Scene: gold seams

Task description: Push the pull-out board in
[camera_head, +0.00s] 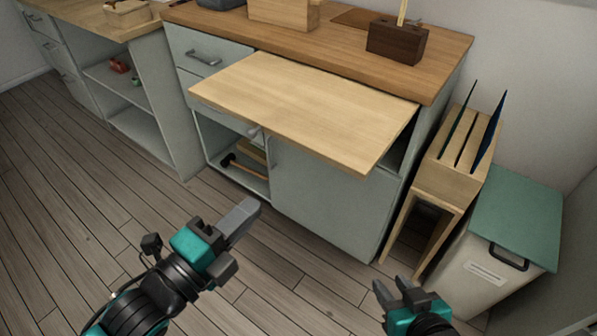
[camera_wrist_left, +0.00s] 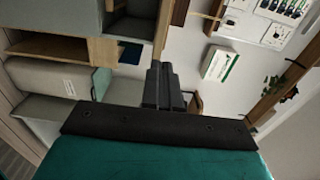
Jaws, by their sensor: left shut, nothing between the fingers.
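The pull-out board (camera_head: 305,105) is a light wooden panel that sticks far out from the cabinet (camera_head: 330,200), just below its worktop. My left gripper (camera_head: 243,212) is shut and empty, in front of and below the board, apart from it. In the left wrist view its fingers (camera_wrist_left: 160,85) are together with nothing between them. My right gripper (camera_head: 394,288) is low at the bottom of the head view, with its two fingers apart and nothing between them.
The worktop (camera_head: 350,50) holds a dark wooden block (camera_head: 397,41) and a light box (camera_head: 283,13). A slotted wooden rack (camera_head: 455,165) and a bin with a green lid (camera_head: 515,215) stand right of the cabinet. A hammer (camera_head: 243,166) lies in the open lower shelf. The floor in front is clear.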

